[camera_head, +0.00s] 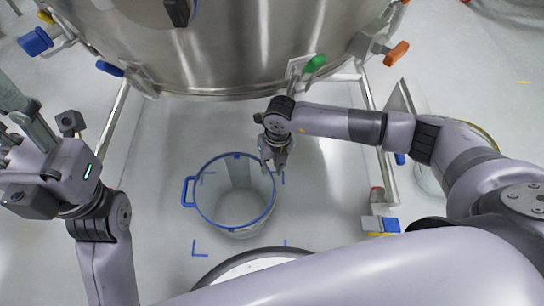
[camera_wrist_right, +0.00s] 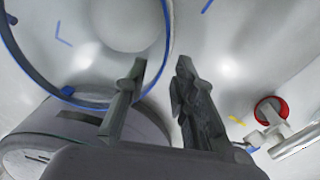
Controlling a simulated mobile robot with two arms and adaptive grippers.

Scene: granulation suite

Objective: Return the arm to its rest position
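My right arm reaches in from the right in the head view. Its gripper (camera_head: 274,160) points down at the right rim of a clear bucket. In the right wrist view the two fingers of this gripper (camera_wrist_right: 160,85) stand apart with nothing between them, so it is open and empty. My left gripper (camera_head: 22,125) is at the left edge of the head view, raised and partly cut off. Its fingertips do not show clearly.
The clear bucket (camera_head: 240,205) with blue rim and handle stands on the floor between blue corner marks. A large steel vessel (camera_head: 230,45) is above it, with a green valve handle (camera_head: 316,63) close to my right wrist. Frame legs (camera_head: 112,120) stand either side.

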